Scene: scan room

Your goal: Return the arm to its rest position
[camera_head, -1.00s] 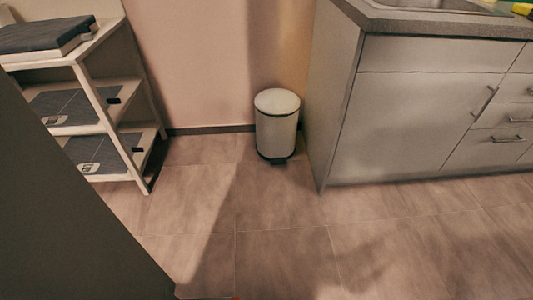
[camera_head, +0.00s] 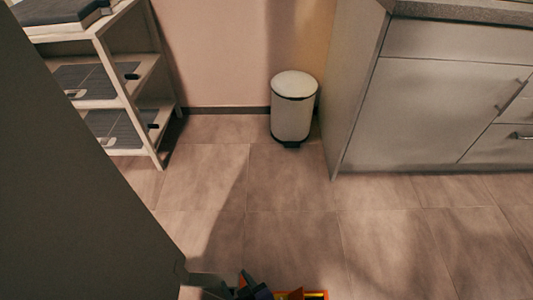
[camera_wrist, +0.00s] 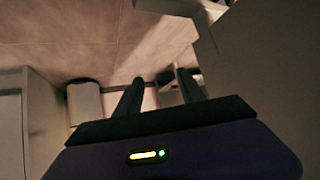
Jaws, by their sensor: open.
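My gripper (camera_wrist: 160,76) shows in the wrist view with its two dark fingers apart and nothing between them. The fingers point over the tiled floor, with the wall and furniture beyond. In the head view, a grey and dark part of what looks like my arm (camera_head: 250,286) shows at the bottom edge, beside orange parts. Most of the arm is out of that view, and I cannot make out the fingers there.
A white lidded bin (camera_head: 293,112) stands by the wall. A shelf unit (camera_head: 137,88) with dark flat items is at left, a grey cabinet (camera_head: 425,115) at right. A large dark panel (camera_head: 70,200) blocks the lower left. The middle floor (camera_head: 290,185) is clear.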

